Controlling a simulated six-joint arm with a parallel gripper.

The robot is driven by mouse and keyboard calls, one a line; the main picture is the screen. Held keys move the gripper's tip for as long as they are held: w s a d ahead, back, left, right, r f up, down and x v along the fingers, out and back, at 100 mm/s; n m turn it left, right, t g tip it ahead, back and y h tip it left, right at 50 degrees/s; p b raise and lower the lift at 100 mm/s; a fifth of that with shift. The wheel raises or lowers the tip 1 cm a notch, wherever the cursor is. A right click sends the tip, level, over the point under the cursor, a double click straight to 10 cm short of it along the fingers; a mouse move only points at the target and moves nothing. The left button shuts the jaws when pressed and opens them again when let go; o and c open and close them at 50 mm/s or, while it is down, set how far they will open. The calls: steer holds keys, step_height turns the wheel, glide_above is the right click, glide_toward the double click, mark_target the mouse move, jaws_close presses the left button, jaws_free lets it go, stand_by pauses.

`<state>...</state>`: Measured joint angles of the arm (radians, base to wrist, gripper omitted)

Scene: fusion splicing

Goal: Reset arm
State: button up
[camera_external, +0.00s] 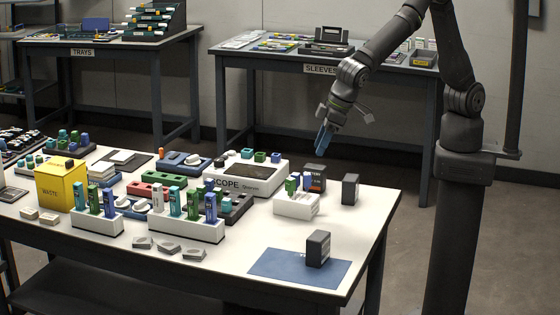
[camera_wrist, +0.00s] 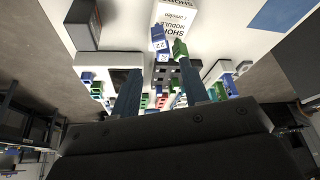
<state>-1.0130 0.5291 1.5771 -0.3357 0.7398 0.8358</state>
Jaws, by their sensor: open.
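My gripper (camera_external: 324,139) hangs at the end of my arm above the back right part of the white worktable (camera_external: 375,213), with its blue fingers pointing down. It is apart from the things below it. In the wrist view its two fingers (camera_wrist: 160,88) are spread, with no object held between them. A small white holder (camera_external: 296,206) with green and blue pieces stands below it, and this shows at the top of the wrist view (camera_wrist: 176,13).
Dark boxes (camera_external: 350,189) stand near the back right edge, and another dark box (camera_external: 318,248) stands on a blue mat (camera_external: 275,265). A white SCOPE unit (camera_external: 262,183), white racks (camera_external: 187,230) and a yellow WASTE bin (camera_external: 60,188) crowd the left and middle. The SLEEVES table (camera_external: 385,67) stands behind.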

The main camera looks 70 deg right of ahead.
mark_target(308, 174)
steer(key=shift+v, duration=1.1)
steer(key=x, duration=1.2)
steer(key=shift+w+f, duration=0.15)
steer(key=shift+f, duration=0.1)
step_height(308, 174, up, 2)
steer(key=shift+r, duration=0.4)
